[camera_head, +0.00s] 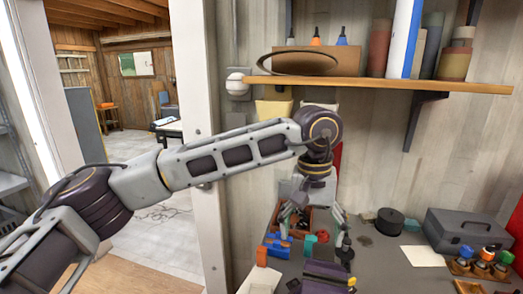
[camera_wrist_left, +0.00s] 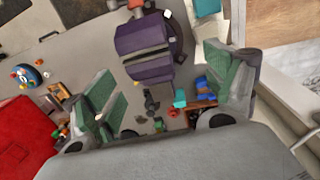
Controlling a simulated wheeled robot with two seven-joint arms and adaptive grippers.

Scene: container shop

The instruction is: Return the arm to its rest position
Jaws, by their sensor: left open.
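My left arm (camera_head: 235,157) reaches in from the left across the middle of the head view, and its wrist bends down over the workbench. The left gripper (camera_head: 311,213) points down with its fingers spread and nothing held between them. In the left wrist view its green-padded fingers (camera_wrist_left: 160,75) stand wide apart above the bench. Small items show below and between them: a teal block (camera_wrist_left: 180,98), a dark tool-like piece (camera_wrist_left: 151,103) and part of a purple object (camera_wrist_left: 145,48). My right gripper is in neither view.
The workbench (camera_head: 375,262) holds a grey toolbox (camera_head: 472,232), a black round item (camera_head: 390,221), blue pieces (camera_head: 279,244) and a rack of colored-top items (camera_head: 487,262). A wooden shelf (camera_head: 400,84) with rolls hangs above. A doorway opens at left.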

